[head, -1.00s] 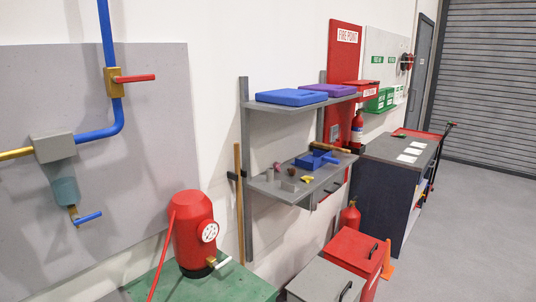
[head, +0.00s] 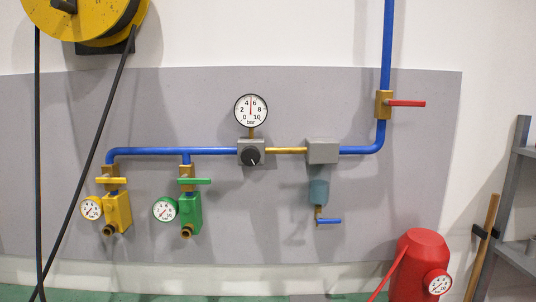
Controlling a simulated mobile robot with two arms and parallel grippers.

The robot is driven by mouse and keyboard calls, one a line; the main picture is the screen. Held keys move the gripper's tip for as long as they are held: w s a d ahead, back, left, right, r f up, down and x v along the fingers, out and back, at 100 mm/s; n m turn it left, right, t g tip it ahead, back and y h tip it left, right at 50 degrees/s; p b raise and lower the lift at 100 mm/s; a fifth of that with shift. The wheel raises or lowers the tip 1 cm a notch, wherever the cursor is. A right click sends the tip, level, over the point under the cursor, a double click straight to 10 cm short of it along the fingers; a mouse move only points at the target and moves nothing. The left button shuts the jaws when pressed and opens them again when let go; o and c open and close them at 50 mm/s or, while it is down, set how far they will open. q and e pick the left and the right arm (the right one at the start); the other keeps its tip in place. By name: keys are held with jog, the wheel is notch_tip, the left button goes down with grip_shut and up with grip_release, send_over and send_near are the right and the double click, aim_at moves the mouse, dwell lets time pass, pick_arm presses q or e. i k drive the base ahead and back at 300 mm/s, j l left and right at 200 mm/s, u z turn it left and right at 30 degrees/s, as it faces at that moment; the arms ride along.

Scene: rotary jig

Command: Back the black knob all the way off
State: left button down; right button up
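The black knob (head: 250,156) sits on the front of a grey regulator block (head: 245,146) in the blue pipe run on the wall panel. It carries a pale pointer mark. A large round gauge (head: 251,110) stands above the block, its red needle pointing about straight up, near 5. Neither of my grippers shows in the head view, and nothing touches the knob.
A blue pipe (head: 150,151) runs left to yellow (head: 116,212) and green (head: 190,210) outlet blocks with small gauges. Right are a grey filter head (head: 321,151), a red-handled valve (head: 385,103) and a red tank (head: 420,264). A yellow reel (head: 85,15) hangs upper left with black hose.

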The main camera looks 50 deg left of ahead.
aim_at(250, 156)
jog(key=u, duration=1.6)
